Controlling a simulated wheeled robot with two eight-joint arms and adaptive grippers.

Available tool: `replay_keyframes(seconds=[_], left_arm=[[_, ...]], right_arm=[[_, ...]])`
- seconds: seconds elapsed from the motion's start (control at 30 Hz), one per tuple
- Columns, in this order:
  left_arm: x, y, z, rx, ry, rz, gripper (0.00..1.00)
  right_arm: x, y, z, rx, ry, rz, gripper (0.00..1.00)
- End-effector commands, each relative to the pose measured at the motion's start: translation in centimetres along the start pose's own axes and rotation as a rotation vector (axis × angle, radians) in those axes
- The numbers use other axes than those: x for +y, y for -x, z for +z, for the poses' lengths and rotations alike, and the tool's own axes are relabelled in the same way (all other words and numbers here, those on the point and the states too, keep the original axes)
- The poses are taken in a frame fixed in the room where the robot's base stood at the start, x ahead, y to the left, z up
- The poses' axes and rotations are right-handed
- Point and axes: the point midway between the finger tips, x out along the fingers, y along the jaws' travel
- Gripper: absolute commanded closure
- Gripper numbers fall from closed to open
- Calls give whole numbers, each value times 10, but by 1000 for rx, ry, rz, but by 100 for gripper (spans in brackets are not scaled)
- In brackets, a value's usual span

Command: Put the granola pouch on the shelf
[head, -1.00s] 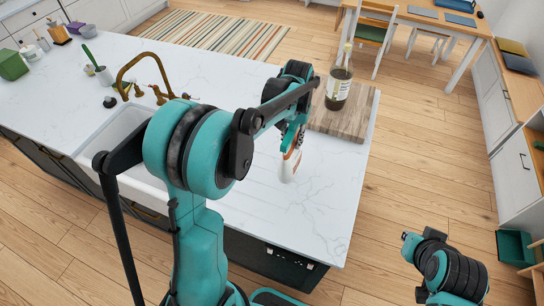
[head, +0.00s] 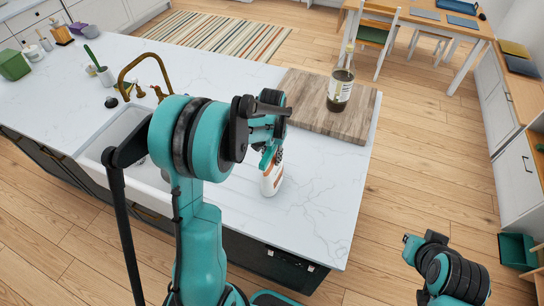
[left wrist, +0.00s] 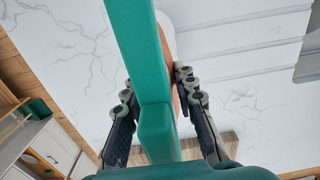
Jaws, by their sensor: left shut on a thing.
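My left gripper (head: 272,152) is shut on a white and orange pouch (head: 271,181) and holds it over the white counter, to the right of the sink. I cannot tell whether the pouch's lower end touches the counter. In the left wrist view the left gripper's fingers (left wrist: 158,105) stand on both sides of a teal bar, which hides most of the pouch; a strip of its orange and white surface (left wrist: 170,42) shows. I cannot clearly make out the shelf.
A wooden board (head: 314,107) with a dark bottle (head: 340,85) stands on the counter beyond the gripper. The sink (head: 108,140) with a brass faucet (head: 140,68) is to the left. White cabinets (head: 513,170) and a green bin (head: 515,251) stand at right, across open floor (head: 430,150).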

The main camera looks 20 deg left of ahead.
Motion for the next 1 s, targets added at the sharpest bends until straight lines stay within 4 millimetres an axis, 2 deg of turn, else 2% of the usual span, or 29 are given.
replay_keyframes(seconds=[0.17, 0.2, 0.23, 0.27, 0.53, 0.67, 0.77, 1.0], left_arm=[[0, -4, 0, 0, 0, 0, 100], [0, -3, 0, 0, 0, 0, 63], [0, -3, 0, 0, 0, 0, 55], [0, -3, 0, 0, 0, 0, 52], [0, -2, 0, 0, 0, 0, 52], [0, 6, 0, 0, 0, 0, 52], [0, 22, 0, 0, 0, 0, 52], [0, 76, 0, 0, 0, 0, 52]], right_arm=[[0, -4, 3, 0, 0, 0, 100], [0, -2, 2, 0, 0, 0, 100], [0, -2, 2, 0, 0, 0, 100], [0, -2, 2, 0, 0, 0, 100], [0, -2, 1, 0, 0, 0, 100], [0, 1, -1, 0, 0, 0, 100], [0, 2, -2, 0, 0, 0, 100], [0, 6, -4, 0, 0, 0, 100]])
